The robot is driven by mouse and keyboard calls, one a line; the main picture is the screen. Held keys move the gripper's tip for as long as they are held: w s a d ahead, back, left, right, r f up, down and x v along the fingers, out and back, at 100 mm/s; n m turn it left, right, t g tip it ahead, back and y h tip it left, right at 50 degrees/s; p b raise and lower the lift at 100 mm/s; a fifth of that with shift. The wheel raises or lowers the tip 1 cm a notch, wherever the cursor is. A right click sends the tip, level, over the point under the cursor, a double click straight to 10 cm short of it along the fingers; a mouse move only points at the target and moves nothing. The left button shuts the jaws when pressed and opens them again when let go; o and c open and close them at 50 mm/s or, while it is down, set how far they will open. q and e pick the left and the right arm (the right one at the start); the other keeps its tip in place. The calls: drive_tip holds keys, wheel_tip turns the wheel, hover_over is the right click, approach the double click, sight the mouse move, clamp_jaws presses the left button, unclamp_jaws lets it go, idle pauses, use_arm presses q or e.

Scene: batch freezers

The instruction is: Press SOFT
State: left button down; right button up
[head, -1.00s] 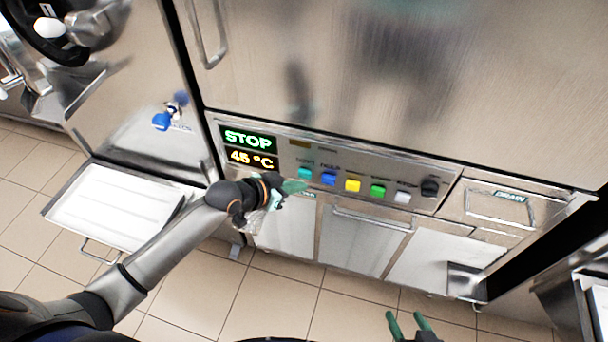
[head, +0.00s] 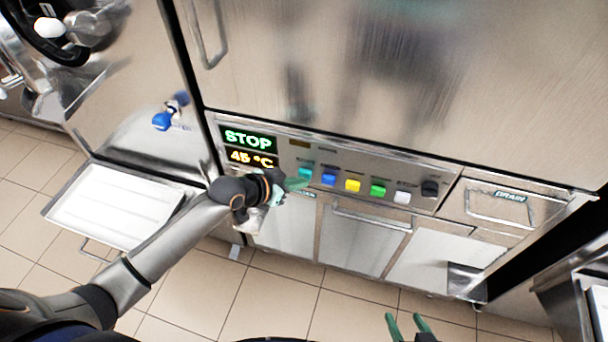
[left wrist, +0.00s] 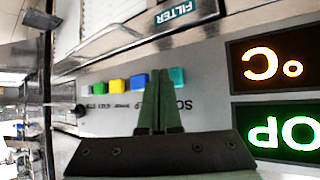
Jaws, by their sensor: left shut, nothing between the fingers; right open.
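The SOFT button is the teal square (head: 305,173) at the left end of the button row on the freezer's front panel. In the left wrist view, the teal button (left wrist: 177,77) shows just beside the fingertips, with its label partly hidden by the fingers. My left gripper (head: 299,183) is shut and empty, its tips at the lower left edge of the teal button in the head view. Its fingers also show in the left wrist view (left wrist: 160,74). I cannot tell whether they touch the button. My right gripper (head: 405,321) is open and empty, low in the head view.
Blue (head: 329,179), yellow (head: 353,185), green (head: 378,190) and white (head: 402,197) buttons and a black knob (head: 430,188) continue the row. The display (head: 248,139) reads STOP and 45 °C. A drawer labelled DRAIN (head: 500,207) is at the right, a white tray (head: 72,205) at the left.

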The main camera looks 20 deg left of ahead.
use_arm(q)
drive_tip(key=shift+w, duration=0.3)
use_arm(e)
drive_tip(key=shift+f, duration=0.1)
use_arm(q)
drive_tip(key=shift+w, duration=0.1)
use_arm(e)
drive_tip(key=shift+w, duration=0.3)
drive_tip(key=shift+r, duration=0.25)
use_arm(q)
drive_tip(key=shift+s+p, duration=0.7)
drive_tip(key=shift+s, duration=0.25)
use_arm(e)
drive_tip(key=shift+r, duration=0.65)
drive_tip(key=shift+s, duration=0.2)
